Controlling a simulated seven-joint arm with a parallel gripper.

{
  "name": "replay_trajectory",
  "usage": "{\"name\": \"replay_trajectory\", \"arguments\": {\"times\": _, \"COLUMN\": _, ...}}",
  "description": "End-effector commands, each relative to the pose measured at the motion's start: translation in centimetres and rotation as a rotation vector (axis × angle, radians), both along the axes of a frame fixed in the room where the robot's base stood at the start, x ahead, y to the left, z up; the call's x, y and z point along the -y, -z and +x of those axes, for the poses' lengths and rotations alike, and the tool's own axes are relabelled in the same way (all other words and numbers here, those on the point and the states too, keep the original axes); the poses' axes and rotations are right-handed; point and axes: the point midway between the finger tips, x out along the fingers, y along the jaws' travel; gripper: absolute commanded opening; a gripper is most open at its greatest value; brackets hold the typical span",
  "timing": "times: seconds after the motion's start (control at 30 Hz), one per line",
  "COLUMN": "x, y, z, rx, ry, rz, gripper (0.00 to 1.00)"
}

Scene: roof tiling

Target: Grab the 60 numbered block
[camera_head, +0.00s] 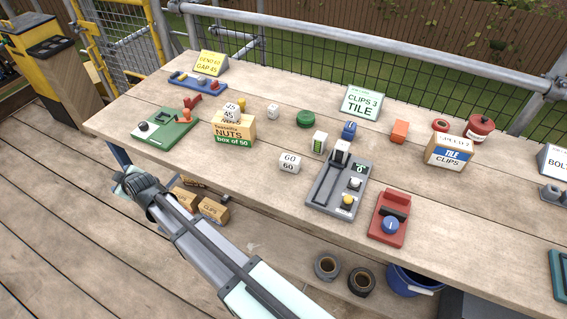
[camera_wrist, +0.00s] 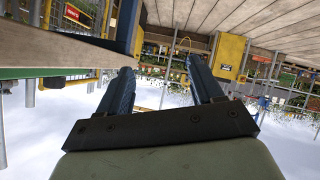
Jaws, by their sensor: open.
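The white block numbered 60 (camera_head: 289,163) sits on the wooden bench (camera_head: 262,195) near its front edge, left of a grey device. A second white block, numbered 45 (camera_head: 231,112), stands on top of a nuts box (camera_head: 233,131) farther left. My gripper (camera_head: 135,181) is off the bench's front edge, to the left of and well away from the 60 block. In the wrist view my two dark fingers (camera_wrist: 155,85) are spread apart with nothing between them. The wrist view is tilted over and shows no block.
A grey device (camera_head: 325,190) and a red device (camera_head: 389,217) stand right of the 60 block. A green device (camera_head: 166,128) lies at the bench's left front. A plain white block (camera_head: 273,112) and a green-marked block (camera_head: 319,142) stand behind. Small boxes (camera_head: 210,210) sit below the bench edge.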

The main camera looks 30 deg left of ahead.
Motion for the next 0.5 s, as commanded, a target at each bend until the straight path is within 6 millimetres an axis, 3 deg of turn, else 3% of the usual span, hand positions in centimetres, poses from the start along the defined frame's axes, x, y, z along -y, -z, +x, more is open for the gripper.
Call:
{"name": "replay_trajectory", "arguments": {"times": 0.03, "x": -0.7, "y": -2.2, "z": -0.5, "rx": 0.006, "ry": 0.001, "rz": 0.041, "gripper": 0.66}}
{"name": "replay_trajectory", "arguments": {"times": 0.2, "x": -2.0, "y": -7.6, "z": -1.3, "rx": 0.017, "ry": 0.006, "rz": 0.135, "gripper": 0.66}}
{"name": "replay_trajectory", "arguments": {"times": 0.37, "x": -2.1, "y": -11.1, "z": -0.9, "rx": 0.029, "ry": 0.013, "rz": 0.171, "gripper": 0.66}}
{"name": "replay_trajectory", "arguments": {"times": 0.5, "x": -1.3, "y": -13.4, "z": 0.7, "rx": 0.041, "ry": 0.025, "rz": 0.160, "gripper": 0.66}}
